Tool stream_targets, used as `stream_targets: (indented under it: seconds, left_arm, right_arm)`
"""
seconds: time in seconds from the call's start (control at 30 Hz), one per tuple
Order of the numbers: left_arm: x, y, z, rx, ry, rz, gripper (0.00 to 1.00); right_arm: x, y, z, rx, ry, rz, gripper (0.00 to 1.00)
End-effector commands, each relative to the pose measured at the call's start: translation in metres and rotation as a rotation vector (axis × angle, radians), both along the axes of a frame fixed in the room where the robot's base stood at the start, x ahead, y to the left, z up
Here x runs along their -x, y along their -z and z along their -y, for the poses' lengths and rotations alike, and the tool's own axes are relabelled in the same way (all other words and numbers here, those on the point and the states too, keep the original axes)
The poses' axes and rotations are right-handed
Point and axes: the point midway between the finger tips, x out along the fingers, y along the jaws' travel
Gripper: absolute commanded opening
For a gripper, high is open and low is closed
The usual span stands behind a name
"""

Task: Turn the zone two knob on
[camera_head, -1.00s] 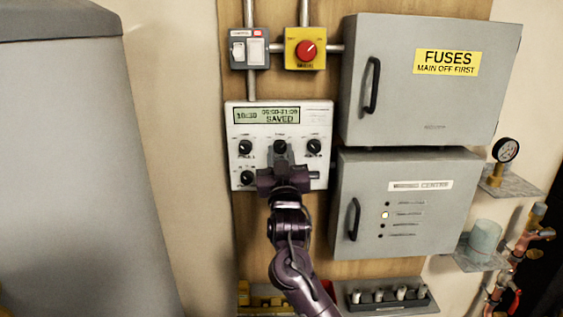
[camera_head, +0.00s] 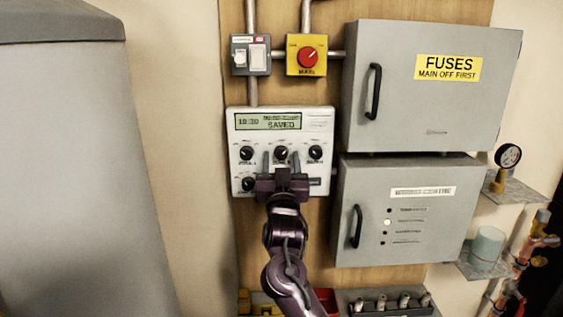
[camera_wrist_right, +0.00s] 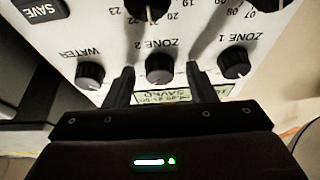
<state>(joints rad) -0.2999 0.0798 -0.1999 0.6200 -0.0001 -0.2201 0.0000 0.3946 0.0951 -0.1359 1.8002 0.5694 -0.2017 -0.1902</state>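The white programmer panel (camera_head: 318,120) has a lit display (camera_head: 268,121) reading SAVED. The zone two knob (camera_head: 281,153) is the black middle knob of the upper row. It also shows in the right wrist view (camera_wrist_right: 160,69), under the ZONE 2 label. My right gripper (camera_head: 281,161) is open, with one finger on each side of this knob. In the wrist view the right gripper (camera_wrist_right: 162,84) shows gaps between both fingers and the knob. I cannot tell the knob's exact pointer setting. My left gripper is not in view.
The zone one knob (camera_head: 246,153) and the water knob (camera_head: 316,152) flank the middle knob closely. Another knob (camera_head: 248,184) sits lower left. A red rotary switch (camera_head: 308,57) is above. The grey fuse box (camera_head: 400,110) and control box (camera_head: 350,185) stand out at right.

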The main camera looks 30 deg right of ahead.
Motion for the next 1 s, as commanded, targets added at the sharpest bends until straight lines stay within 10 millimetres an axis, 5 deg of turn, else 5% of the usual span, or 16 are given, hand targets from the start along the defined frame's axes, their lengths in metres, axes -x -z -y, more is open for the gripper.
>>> stream_targets:
  seconds: [0.33,0.7,1.0]
  left_arm:
    - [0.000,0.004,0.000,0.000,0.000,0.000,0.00]
    - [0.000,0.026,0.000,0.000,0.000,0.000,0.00]
    - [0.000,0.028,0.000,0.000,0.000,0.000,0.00]
  right_arm:
    - [0.005,0.003,-0.003,0.000,0.000,0.003,0.51]
    - [0.053,0.027,-0.027,0.000,-0.001,0.001,0.51]
    - [0.065,0.029,-0.032,0.000,0.000,0.001,0.51]
